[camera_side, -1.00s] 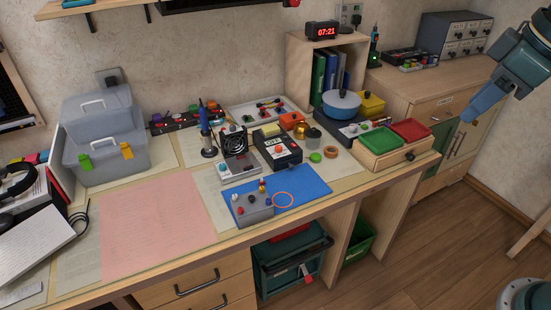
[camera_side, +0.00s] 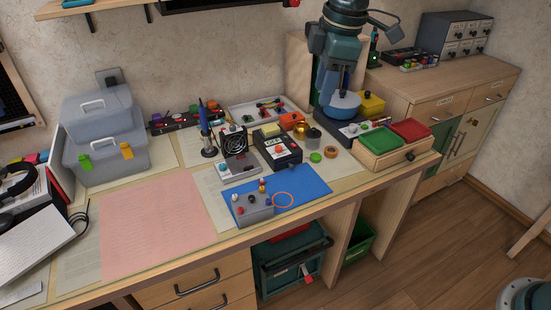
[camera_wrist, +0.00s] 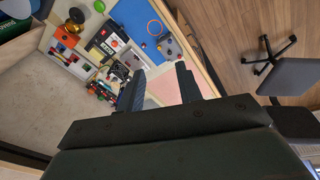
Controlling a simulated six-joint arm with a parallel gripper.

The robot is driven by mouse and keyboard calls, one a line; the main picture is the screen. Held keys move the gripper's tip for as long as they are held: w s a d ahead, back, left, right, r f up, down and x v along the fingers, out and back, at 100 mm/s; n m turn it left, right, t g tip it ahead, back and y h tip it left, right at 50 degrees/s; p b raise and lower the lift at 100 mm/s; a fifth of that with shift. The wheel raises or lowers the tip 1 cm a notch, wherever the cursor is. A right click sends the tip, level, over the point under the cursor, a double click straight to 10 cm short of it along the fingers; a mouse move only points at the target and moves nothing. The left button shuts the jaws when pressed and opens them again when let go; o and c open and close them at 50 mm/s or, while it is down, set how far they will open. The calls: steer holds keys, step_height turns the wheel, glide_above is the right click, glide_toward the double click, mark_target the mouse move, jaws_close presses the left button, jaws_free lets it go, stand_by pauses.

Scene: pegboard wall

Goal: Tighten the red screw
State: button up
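A grey box (camera_side: 254,208) with several small coloured heads on top sits on the front left of the blue mat (camera_side: 305,183). They are too small for me to tell surely which is the red screw. In the wrist view the box (camera_wrist: 168,46) lies beyond my fingertips, near the upper middle. My gripper (camera_wrist: 160,84) is open, its two dark fingers apart with nothing between them. In the side view my arm hangs in front of the shelf by the blue pot (camera_side: 341,105), well behind and right of the grey box, and the fingers are not clear there.
A black box (camera_side: 277,148), a fan unit (camera_side: 238,160) and a soldering iron (camera_side: 205,130) stand behind the mat. Red and green trays (camera_side: 380,140) are at the right. The pink mat (camera_side: 158,225) is clear.

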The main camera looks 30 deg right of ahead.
steer(key=w+a+f+n, duration=0.4)
steer(key=w+a+f, duration=0.1)
steer(key=a+f, duration=0.3)
steer(key=n+g, duration=0.2)
steer(key=n, duration=0.2)
glide_above(240, 209)
step_height(240, 209, down, 10)
steer(key=shift+r+h, duration=0.15)
steer(key=shift+h, duration=0.15)
step_height(240, 209, down, 14)
steer(key=shift+r, duration=0.1)
jaws_close()
